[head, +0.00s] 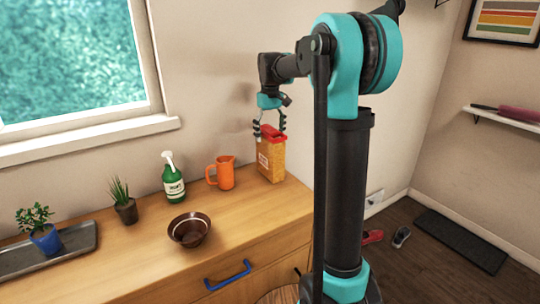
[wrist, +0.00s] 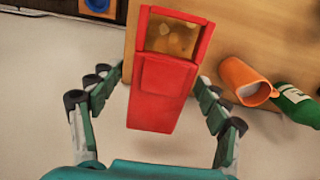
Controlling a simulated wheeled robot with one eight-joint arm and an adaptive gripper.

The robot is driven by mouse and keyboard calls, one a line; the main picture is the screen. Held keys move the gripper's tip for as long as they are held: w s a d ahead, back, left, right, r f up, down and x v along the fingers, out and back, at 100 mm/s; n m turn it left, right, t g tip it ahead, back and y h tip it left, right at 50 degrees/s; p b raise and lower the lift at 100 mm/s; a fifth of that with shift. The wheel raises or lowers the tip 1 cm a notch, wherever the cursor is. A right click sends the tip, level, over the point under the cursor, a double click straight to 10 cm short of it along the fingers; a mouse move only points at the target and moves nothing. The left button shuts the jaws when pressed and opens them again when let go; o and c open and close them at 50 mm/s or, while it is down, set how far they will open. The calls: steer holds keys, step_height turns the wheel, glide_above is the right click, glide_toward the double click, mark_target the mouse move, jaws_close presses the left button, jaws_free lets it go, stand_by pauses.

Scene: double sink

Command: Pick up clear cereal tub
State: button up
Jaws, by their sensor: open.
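The cereal tub (head: 271,160) stands upright at the right end of the wooden counter, near the wall. It has a red lid and see-through sides with orange-yellow cereal inside and a pale label. In the wrist view the red lid (wrist: 165,75) lies between the fingers, with cereal showing through an opening at its far end. My gripper (head: 269,127) is open above the tub and points down. In the wrist view its fingers (wrist: 158,85) are on both sides of the lid, with gaps left and right. The tub's lower body is hidden there by the lid.
A brown bowl (head: 189,230), small plants and a grey tray (head: 80,243) are further left. The wall is close behind.

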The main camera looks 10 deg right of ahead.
step_height(320, 180, down, 3)
steer(key=shift+f, duration=0.1)
jaws_close()
stand_by(0.6)
